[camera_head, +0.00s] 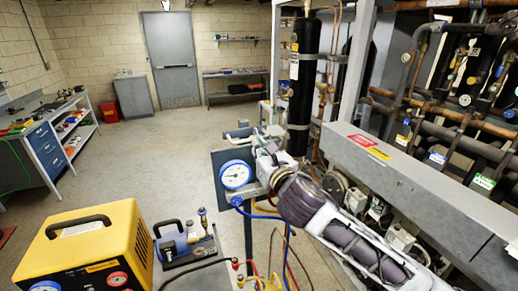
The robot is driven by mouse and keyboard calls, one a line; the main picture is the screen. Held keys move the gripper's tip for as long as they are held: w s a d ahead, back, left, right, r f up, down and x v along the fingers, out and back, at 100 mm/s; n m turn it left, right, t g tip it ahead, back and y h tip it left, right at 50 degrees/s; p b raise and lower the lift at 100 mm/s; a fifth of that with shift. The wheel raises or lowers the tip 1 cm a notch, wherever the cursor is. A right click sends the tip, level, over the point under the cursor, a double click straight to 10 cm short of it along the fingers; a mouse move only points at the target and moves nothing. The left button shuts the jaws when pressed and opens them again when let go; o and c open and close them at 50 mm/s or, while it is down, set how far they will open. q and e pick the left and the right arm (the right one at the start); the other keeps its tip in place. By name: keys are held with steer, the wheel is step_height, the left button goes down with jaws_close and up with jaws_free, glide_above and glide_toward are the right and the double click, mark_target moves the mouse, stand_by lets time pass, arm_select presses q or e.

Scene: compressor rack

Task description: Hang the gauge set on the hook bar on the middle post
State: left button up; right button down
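The gauge set (236,175) shows in the head view as a round blue-rimmed dial with a blue knob below it. It is in front of a dark grey panel (222,158) on a thin post, with blue, yellow and red hoses hanging beneath. My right arm comes in from the lower right, and my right gripper (262,152) is right beside the dial, at the top of the gauge set. Its fingertips are too small and overlapped to tell whether they grip it. My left gripper is not in view. I cannot clearly make out the hook bar.
A grey rack post (357,62) and a black cylinder (303,85) stand behind my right arm. A grey beam (420,195) and pipes fill the right. A yellow machine (85,250) and a small pump (185,243) are at the lower left. The floor (150,165) beyond is clear.

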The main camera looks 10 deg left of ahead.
steer(key=shift+r+v, duration=0.2)
steer(key=shift+v, duration=1.4)
stand_by(0.3)
steer(key=v, duration=0.7)
steer(key=shift+s+d, duration=0.2)
steer(key=shift+s, duration=0.05)
stand_by(1.1)
stand_by(1.5)
steer(key=shift+a, duration=0.1)
